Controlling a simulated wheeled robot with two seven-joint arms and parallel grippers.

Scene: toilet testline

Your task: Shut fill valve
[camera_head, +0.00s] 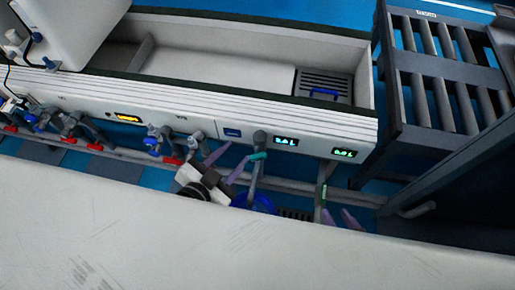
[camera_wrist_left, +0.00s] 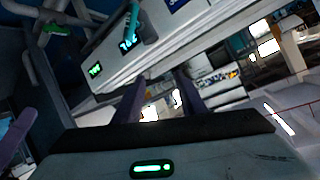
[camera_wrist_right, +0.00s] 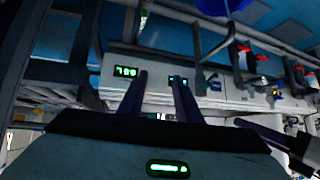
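A valve with a teal lever (camera_head: 257,156) stands at the front of the white test line, and its teal part shows in the left wrist view (camera_wrist_left: 135,22). Other valves with blue (camera_head: 151,141) and red (camera_head: 172,161) handles sit to its left. I cannot tell which one is the fill valve. My left gripper (camera_head: 238,153) is open and empty, just left of the teal lever, with its fingers pointing toward the panel. My right gripper (camera_head: 335,212) is open and empty, low and to the right. Only its fingers show past the white surface in the head view.
Lit displays (camera_head: 286,141) line the white panel. A blue round container (camera_head: 262,203) is below the teal lever. A pipe (camera_head: 290,187) runs along the front. A dark slatted rack (camera_head: 440,75) stands at right. A large white surface (camera_head: 200,250) fills the foreground.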

